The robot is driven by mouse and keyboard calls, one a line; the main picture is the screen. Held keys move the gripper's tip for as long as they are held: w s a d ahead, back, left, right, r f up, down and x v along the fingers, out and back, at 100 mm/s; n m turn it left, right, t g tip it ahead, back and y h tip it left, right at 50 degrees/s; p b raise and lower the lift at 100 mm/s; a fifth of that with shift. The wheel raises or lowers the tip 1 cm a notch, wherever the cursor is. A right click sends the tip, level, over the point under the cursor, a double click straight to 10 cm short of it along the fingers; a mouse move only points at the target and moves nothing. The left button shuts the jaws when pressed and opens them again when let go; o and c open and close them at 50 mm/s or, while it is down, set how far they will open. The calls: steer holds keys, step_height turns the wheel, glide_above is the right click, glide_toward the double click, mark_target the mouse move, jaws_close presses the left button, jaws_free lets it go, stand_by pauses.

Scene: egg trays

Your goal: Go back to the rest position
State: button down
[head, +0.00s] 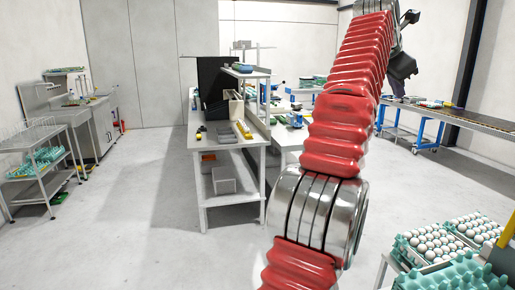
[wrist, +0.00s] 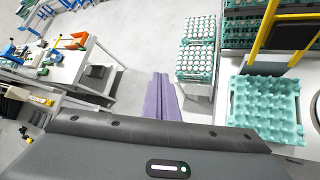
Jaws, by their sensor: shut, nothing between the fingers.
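My gripper shows in the wrist view as two purple fingers (wrist: 161,98) pressed together, with nothing between them. They hang over bare grey floor, between a white workbench and the egg trays. In the head view my red arm rises through the middle to the upper right. My dark wrist shows at its top, but the fingertips cannot be made out there.
Teal trays of white eggs (head: 433,243) stand at the lower right, beside an empty teal tray (head: 455,277). The empty tray also shows in the wrist view (wrist: 262,103). A white workbench (head: 228,140) stands mid-room. A conveyor (head: 460,118) runs at right.

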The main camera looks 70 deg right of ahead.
steer(key=w+a+f+m+t, duration=0.1)
steer(key=w+a+f+t, duration=0.15)
steer(key=w, duration=1.25)
steer(key=w+a+f+t, duration=0.1)
steer(key=w+a+t, duration=0.15)
steer(key=w, duration=1.25)
steer(key=w+a+f+m+t+y, duration=0.15)
steer(key=w+a+f, duration=0.25)
steer(key=w+a, duration=0.55)
steer(key=w+a+f+t, duration=0.2)
steer(key=w+a+f, duration=0.1)
steer(key=w+a, duration=0.6)
steer(key=w+a+f+t+y, duration=0.1)
steer(key=w+a+f, duration=0.25)
steer(key=a, duration=0.45)
steer(key=w+a+f+m+y, duration=0.1)
steer(key=w+a+f+y, duration=0.1)
steer(key=a+f, duration=0.45)
steer(key=w+a+f+t+y, duration=0.1)
steer(key=w+a+f, duration=0.15)
steer(key=a, duration=0.75)
steer(key=s+a+f+m+y, duration=0.1)
steer(key=s+a+f, duration=0.3)
steer(key=a+f, duration=0.3)
steer(key=s+a+f+m+y, duration=0.1)
steer(key=s+a+f, duration=0.3)
steer(key=a+f, duration=0.4)
steer(key=a+y, duration=0.1)
steer(key=a, duration=0.3)
steer(key=shift+f, duration=0.15)
